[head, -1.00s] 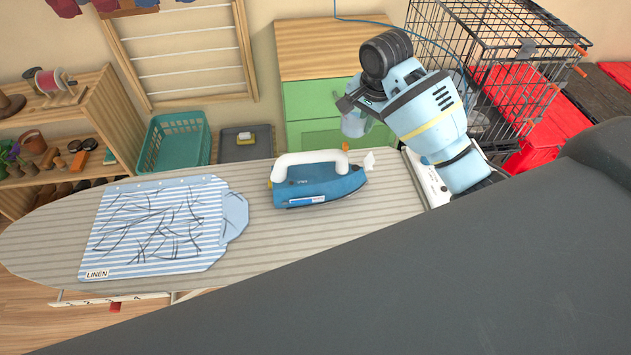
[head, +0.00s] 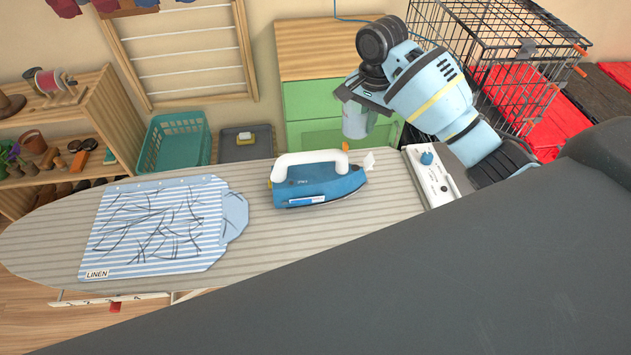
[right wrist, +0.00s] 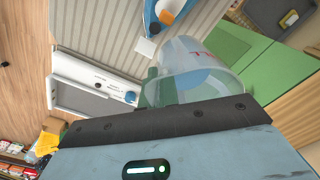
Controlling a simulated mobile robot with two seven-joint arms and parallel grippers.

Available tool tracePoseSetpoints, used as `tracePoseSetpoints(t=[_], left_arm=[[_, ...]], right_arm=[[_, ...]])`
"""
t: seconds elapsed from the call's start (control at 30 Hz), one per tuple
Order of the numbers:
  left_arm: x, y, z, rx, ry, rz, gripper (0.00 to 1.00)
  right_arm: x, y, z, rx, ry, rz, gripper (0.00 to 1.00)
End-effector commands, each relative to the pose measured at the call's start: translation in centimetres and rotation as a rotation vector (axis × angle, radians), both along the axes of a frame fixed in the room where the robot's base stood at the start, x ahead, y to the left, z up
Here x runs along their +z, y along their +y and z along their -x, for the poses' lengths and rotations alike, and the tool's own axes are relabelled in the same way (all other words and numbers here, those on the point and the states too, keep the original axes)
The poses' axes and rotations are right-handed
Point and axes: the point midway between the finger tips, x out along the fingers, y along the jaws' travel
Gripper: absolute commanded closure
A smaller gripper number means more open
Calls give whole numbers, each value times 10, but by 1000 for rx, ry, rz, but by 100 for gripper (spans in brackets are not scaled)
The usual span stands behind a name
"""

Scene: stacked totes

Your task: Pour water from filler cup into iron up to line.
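The blue iron (head: 320,187) with a white handle lies on the striped ironing board (head: 385,205). An orange piece and a white flap show at its right end. Part of the iron (right wrist: 152,22) also shows at the top of the right wrist view. My right gripper (head: 362,100) is shut on the clear filler cup (head: 355,122), held up behind and right of the iron, apart from it. In the right wrist view the cup (right wrist: 205,62) has a red mark and seems to hold pale blue water. The iron's fill line cannot be made out. My left gripper is out of view.
A striped linen cloth (head: 155,228) lies on the left of the board. A white panel with a blue knob (head: 427,158) is at its right end. Green drawers (head: 312,103) stand behind, and a wire cage (head: 490,60) stands at the back right.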

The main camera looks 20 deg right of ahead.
Motion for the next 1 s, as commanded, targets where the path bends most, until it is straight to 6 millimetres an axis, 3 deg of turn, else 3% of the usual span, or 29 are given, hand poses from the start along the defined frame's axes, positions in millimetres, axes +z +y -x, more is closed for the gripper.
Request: tracePoseSetpoints(t=[0.5,1.0], left_arm=[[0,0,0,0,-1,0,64],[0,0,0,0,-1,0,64]], right_arm=[[37,0,-1,2,-7,1,100],[41,0,-1,1,-5,-2,100]])
